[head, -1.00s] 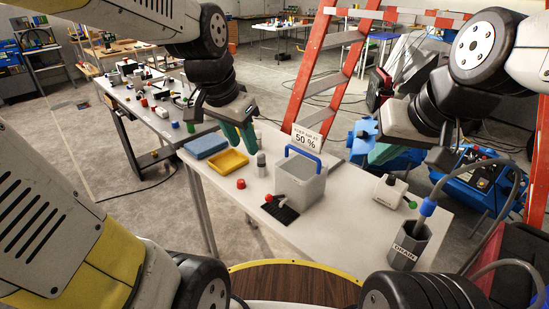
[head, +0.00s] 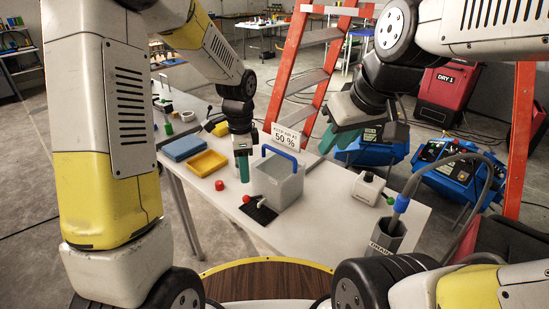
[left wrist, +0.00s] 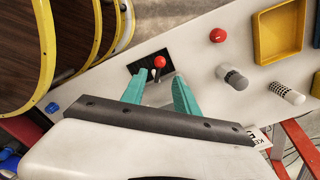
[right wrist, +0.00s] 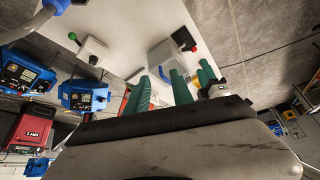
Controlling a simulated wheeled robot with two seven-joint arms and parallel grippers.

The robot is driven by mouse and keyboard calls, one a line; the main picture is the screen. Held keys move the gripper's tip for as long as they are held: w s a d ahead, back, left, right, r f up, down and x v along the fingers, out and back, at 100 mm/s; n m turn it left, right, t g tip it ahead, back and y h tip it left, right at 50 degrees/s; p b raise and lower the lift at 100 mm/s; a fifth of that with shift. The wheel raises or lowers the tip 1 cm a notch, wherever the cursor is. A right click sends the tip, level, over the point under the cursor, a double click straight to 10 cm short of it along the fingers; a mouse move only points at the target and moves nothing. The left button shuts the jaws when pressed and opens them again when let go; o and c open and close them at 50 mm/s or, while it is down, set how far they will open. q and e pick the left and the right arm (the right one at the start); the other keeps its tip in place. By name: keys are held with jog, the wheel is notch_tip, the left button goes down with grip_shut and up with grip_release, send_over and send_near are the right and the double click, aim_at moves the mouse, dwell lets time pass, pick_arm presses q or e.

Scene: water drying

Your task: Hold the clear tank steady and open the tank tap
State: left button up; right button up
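The clear grey tank (head: 275,188) with a blue handle stands on the white table, its red-knobbed tap (head: 246,199) on its left front side over a black mat. In the left wrist view the tap's red knob (left wrist: 159,62) shows just beyond the fingertips. My left gripper (head: 241,170) points down beside the tank's left side, apart from the knob; its teal fingers are open in the left wrist view (left wrist: 160,88). My right gripper (head: 345,142) is raised behind and right of the tank, its fingers open and empty in the right wrist view (right wrist: 158,85).
A white container (head: 367,188) with a green knob and a grey drain cup (head: 387,236) with a hose stand right.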

jog(key=w+a+f+n+g, duration=0.3)
jog(key=w+f+n, duration=0.4)
jog(key=w+n, duration=0.3)
jog(key=n+g+h, duration=0.2)
jog(key=n, duration=1.1)
send_over(287, 207)
notch_tip(287, 207, down, 12)
jog(key=shift+r, duration=0.25)
jog(key=shift+w+f, duration=0.1)
jog(key=shift+f, duration=4)
grip_shut()
